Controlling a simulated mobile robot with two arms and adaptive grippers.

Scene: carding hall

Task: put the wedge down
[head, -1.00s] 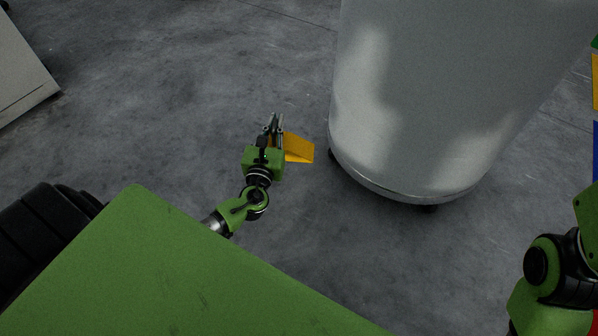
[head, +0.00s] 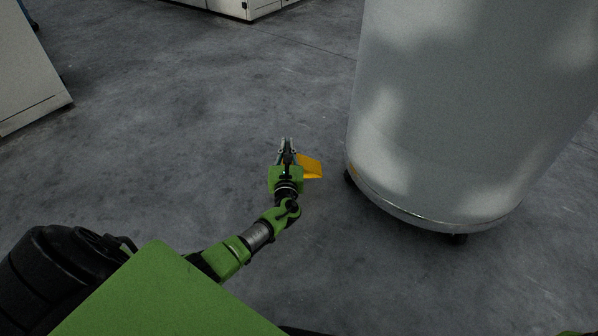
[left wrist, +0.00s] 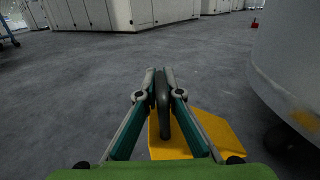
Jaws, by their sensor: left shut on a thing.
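The yellow wedge (head: 312,168) is at my left gripper (head: 287,145), just left of the big grey can's foot in the head view. In the left wrist view the wedge (left wrist: 212,132) lies below and right of the fingers. The fingers (left wrist: 161,80) are closed on a dark upright handle-like part (left wrist: 162,108) that stands at the wedge. I cannot tell whether the wedge's underside touches the floor. My right gripper is out of view.
A large grey cylindrical can (head: 450,120) on dark castors stands close on the right. Pale machine cabinets (head: 25,75) stand at the far left and back. The grey concrete floor (head: 190,110) is clear to the left and ahead. A small red object (left wrist: 254,23) is far off.

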